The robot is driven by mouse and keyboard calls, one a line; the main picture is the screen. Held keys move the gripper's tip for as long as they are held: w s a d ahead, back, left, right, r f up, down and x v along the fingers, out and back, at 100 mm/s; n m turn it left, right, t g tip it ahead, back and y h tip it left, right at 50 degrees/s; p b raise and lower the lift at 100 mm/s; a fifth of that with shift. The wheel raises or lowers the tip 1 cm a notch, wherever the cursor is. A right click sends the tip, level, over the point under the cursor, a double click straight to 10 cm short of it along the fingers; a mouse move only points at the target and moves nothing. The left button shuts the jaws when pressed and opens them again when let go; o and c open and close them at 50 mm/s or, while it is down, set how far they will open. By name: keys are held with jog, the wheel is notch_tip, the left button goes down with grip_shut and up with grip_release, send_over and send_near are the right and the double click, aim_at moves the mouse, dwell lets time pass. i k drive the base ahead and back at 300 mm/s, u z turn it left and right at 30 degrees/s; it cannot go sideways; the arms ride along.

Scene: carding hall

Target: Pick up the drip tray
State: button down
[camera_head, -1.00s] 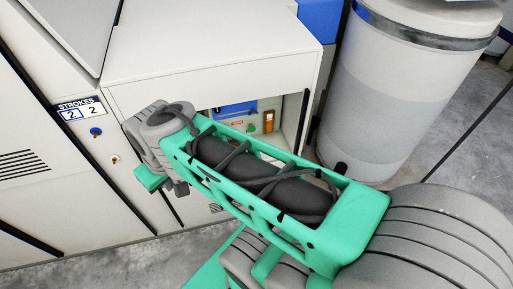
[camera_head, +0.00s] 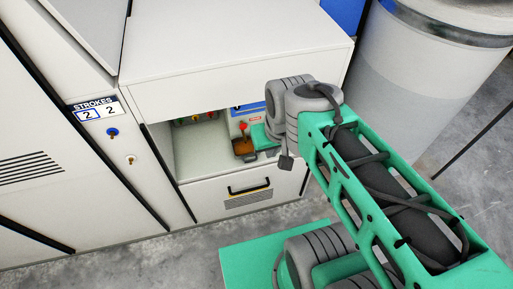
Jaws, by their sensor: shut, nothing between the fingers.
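My gripper (camera_head: 264,141) shows only in part, as a green piece beside my grey wrist at the recess opening, just right of the tray. It is shut and holds nothing.
The recess (camera_head: 190,150) has a white side wall and coloured knobs at the back. Below it is a drawer front (camera_head: 235,195) with a black handle. A panel marked STROKES (camera_head: 97,110) stands left. A large pale drum (camera_head: 415,75) stands right. The floor in front is clear.

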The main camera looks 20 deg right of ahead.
aim_at(242, 150)
jog(key=u, duration=0.5)
jog(key=k, duration=0.6)
jog(key=u, duration=0.85)
jog(key=i, duration=1.15)
jog(key=z, duration=0.8)
